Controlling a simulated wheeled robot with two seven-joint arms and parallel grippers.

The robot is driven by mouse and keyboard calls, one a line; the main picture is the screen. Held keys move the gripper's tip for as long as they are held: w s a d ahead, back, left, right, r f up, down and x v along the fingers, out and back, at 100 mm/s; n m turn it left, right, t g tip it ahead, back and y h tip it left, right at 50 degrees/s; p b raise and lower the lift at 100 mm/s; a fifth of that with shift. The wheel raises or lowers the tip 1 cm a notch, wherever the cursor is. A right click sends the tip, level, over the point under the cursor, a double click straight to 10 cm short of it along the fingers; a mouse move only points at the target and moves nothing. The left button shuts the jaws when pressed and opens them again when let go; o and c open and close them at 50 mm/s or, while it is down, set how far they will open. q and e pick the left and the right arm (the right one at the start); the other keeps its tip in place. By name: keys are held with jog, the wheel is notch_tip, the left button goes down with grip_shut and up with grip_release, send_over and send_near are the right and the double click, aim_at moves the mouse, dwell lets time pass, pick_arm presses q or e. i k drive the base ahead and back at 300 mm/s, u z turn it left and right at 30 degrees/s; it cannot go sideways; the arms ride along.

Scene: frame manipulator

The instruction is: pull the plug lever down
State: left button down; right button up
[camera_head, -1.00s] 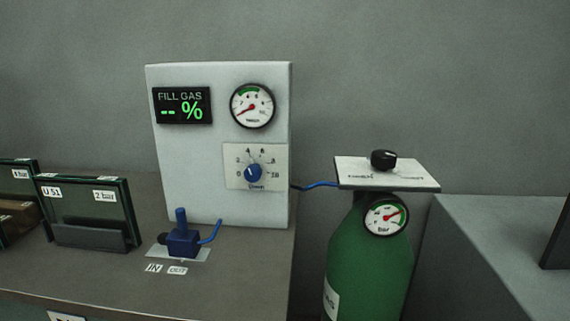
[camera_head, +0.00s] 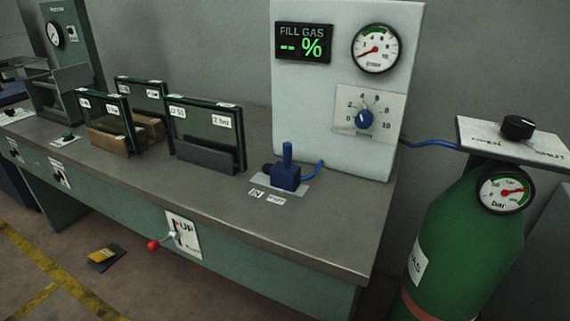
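A blue plug unit (camera_head: 285,175) with an upright blue post stands on the bench top, in front of the white fill-gas panel. A blue hose joins its right side, and "IN" and "OUT" labels lie in front of it. A lever with a red ball knob (camera_head: 154,245) sticks out from a white plate (camera_head: 184,235) on the bench's front face. The plate's text is partly readable and seems to include "UP". Neither of my grippers shows in the head view.
The fill-gas panel (camera_head: 340,145) has a gauge and a blue dial. A green gas cylinder (camera_head: 465,245) stands right of the bench (camera_head: 300,225). Framed glass panes (camera_head: 207,130) stand left of the plug unit. A small yellow and dark object (camera_head: 106,257) lies on the floor, which is otherwise mostly clear.

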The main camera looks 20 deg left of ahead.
aim_at(153, 245)
jog(key=u, duration=0.6)
jog(key=k, duration=0.15)
jog(key=u, duration=0.75)
